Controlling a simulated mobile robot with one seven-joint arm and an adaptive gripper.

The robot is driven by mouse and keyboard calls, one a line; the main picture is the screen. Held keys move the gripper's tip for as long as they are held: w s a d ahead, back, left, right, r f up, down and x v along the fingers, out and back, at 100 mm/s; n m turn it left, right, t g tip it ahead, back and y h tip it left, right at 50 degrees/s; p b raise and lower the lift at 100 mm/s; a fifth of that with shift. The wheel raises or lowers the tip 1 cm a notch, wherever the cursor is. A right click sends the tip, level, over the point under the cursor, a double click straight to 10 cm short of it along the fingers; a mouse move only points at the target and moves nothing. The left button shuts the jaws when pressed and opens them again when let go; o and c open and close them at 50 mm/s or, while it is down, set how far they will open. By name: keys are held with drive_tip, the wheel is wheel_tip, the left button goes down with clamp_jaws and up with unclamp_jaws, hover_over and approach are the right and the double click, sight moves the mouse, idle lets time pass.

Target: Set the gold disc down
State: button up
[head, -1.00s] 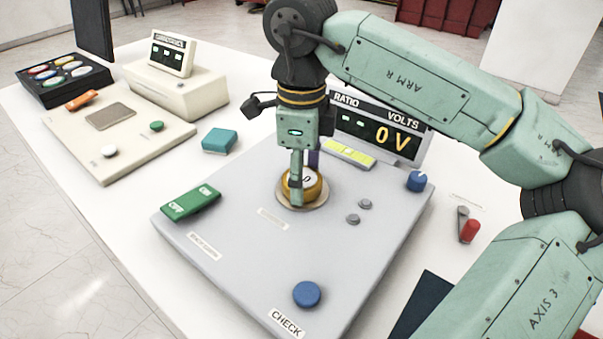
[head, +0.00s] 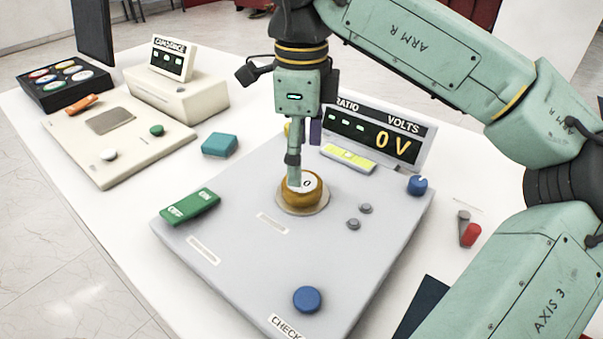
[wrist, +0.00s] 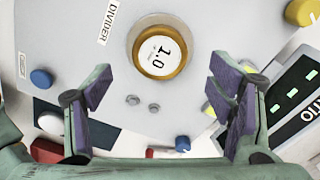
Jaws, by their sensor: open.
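The gold disc (head: 303,200) lies flat on a round beige seat (head: 283,207) on the grey panel. Its white top carries a number, which reads 1.0 in the wrist view (wrist: 160,52). My gripper (head: 302,152) is above the disc, and one finger hides part of it in the head view. In the wrist view my gripper (wrist: 160,95) has its purple-padded fingers wide apart with nothing between them. The disc shows beyond the fingertips, apart from both pads.
A display (head: 378,140) reading 0 V stands behind. A teal block (head: 220,144) lies left on the white table.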

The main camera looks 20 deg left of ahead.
wheel_tip(320, 180, up, 7)
